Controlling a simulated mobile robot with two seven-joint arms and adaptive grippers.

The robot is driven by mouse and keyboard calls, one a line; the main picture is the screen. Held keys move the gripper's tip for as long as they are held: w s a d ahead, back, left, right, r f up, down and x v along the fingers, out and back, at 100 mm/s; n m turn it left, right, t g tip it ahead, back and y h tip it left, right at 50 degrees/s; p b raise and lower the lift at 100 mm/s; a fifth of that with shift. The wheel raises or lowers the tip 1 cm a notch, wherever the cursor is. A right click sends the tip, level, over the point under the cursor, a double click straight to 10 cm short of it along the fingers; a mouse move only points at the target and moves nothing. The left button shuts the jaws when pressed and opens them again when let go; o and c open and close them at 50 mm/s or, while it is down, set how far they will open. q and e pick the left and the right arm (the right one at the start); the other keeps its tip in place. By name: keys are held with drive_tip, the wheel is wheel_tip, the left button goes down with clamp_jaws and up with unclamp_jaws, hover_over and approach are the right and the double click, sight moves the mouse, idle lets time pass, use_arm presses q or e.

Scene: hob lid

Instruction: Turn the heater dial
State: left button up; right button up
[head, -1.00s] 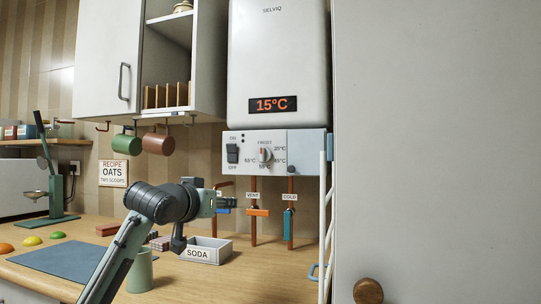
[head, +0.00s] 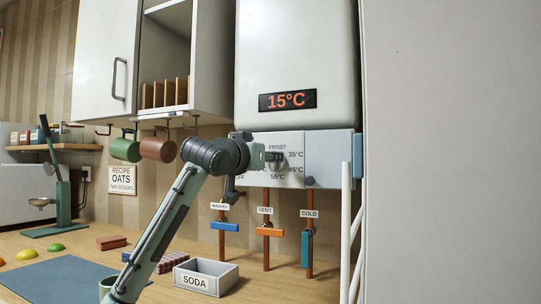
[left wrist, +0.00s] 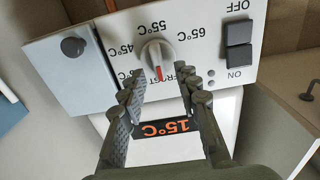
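The white heater (head: 297,60) hangs on the wall, and its display (head: 287,100) reads 15°C. Its control panel (head: 330,145) is below, with markings from FROST to 65°C. The heater dial (left wrist: 157,60) is a round light knob with a red mark toward FROST in the left wrist view. My left gripper (head: 275,157) is in front of the panel and hides the dial in the head view. In the left wrist view its fingers (left wrist: 168,85) are spread, with the dial just beyond and between the tips. I cannot tell whether they touch it. My right gripper is not in view.
The ON/OFF switch (left wrist: 238,42) sits beside the dial. Below the panel are pipes with a blue washer valve (head: 224,227), orange vent valve (head: 270,232) and teal cold valve (head: 306,248). A soda tray (head: 206,277) is on the counter. A tall white door (head: 450,150) fills the right.

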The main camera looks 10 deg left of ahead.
use_arm(q)
drive_tip(key=shift+w+d, duration=0.15)
drive_tip(key=shift+w, duration=0.6)
clamp_jaws()
drive_tip(key=shift+m, duration=0.3)
drive_tip(key=m, duration=0.7)
drive_tip(key=f+m, duration=0.1)
drive_tip(key=m, duration=0.7)
drive_tip(key=d+m, duration=0.1)
drive_tip(key=m, duration=0.7)
drive_tip(key=shift+s+f, duration=0.15)
drive_tip(key=shift+f, duration=0.25)
unclamp_jaws()
